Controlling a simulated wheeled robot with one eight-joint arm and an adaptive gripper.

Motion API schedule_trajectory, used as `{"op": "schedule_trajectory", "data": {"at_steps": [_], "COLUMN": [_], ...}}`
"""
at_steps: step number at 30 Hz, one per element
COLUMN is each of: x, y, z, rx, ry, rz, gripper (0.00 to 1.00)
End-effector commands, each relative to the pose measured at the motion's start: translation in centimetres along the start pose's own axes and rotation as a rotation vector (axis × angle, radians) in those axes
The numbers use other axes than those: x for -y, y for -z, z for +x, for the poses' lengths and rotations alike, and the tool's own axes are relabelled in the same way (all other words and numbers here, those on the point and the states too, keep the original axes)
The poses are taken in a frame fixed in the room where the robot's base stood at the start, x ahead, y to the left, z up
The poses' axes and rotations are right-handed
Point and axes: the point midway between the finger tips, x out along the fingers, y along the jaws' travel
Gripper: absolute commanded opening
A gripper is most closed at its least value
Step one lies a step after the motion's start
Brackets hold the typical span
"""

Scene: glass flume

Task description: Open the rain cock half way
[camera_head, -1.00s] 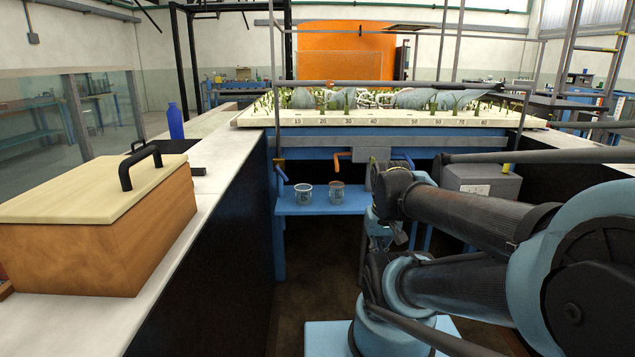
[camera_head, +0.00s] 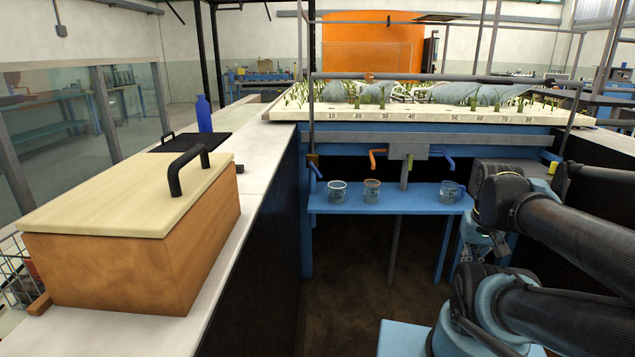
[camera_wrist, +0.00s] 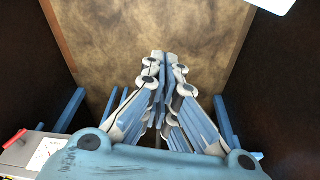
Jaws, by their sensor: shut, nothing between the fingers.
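Under the front edge of the planted bed is a row of small cocks or spouts. An orange lever (camera_head: 377,155) and a blue one (camera_head: 445,156) flank a grey block (camera_head: 408,152) with a green-tipped stem below it. Another blue piece (camera_head: 316,171) hangs at the left post. No readable label shows which is the rain cock. My gripper (camera_wrist: 164,60) is shut and empty in the wrist view, pointing over brown floor, with no cock between its fingers. In the head view it is partly hidden by my arm, right of and below the cocks.
A wooden box (camera_head: 135,240) with a black handle and a blue bottle (camera_head: 204,114) stand on the left bench (camera_head: 262,190). A grey box (camera_wrist: 40,155) with a red part shows in the wrist view. Floor ahead is clear.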

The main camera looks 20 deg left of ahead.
Motion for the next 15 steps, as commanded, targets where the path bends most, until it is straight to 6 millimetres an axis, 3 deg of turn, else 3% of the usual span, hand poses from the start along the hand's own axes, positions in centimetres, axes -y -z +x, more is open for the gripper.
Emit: {"op": "schedule_trajectory", "data": {"at_steps": [2,5,15], "x": [0.3,0.7,6.4], "y": [0.1,1.9,11.4], "z": [-0.1,-0.2,-1.1], "rx": [-0.012,-0.039,-0.238], "ry": [0.006,0.023,0.079], "rz": [-0.034,-0.127,-0.675], "gripper": [0.00,0.00,0.00]}}
